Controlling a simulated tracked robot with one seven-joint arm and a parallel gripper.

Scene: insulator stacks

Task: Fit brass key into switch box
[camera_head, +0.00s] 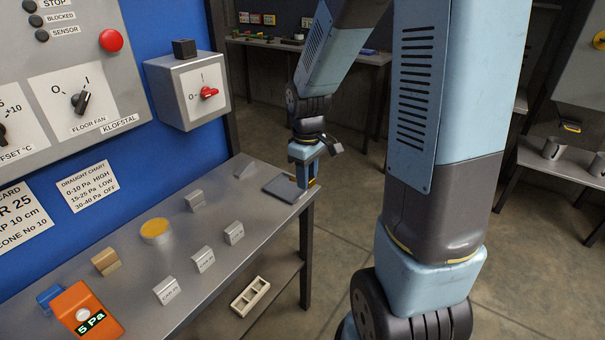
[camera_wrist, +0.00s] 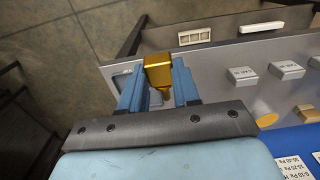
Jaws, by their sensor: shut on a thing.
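The brass key (camera_wrist: 158,70) is a gold block with a narrower stem, between the blue fingers of my gripper (camera_wrist: 158,88) in the wrist view. In the head view my gripper (camera_head: 304,176) points down over the right end of the bench, and only a small yellow bit of the key (camera_head: 312,182) shows. My gripper is shut on the key. The switch box (camera_head: 190,95) is a grey box on the blue wall, left of and above my gripper. Its front has a red knob (camera_head: 209,93) between O and I marks. No key opening can be made out.
A dark flat pad (camera_head: 285,189) lies under my gripper on the grey bench (camera_head: 180,262). Several small grey blocks, a round yellow-topped piece (camera_head: 156,231) and an orange gauge (camera_head: 88,312) stand further left. A black cube (camera_head: 184,48) sits on the switch box.

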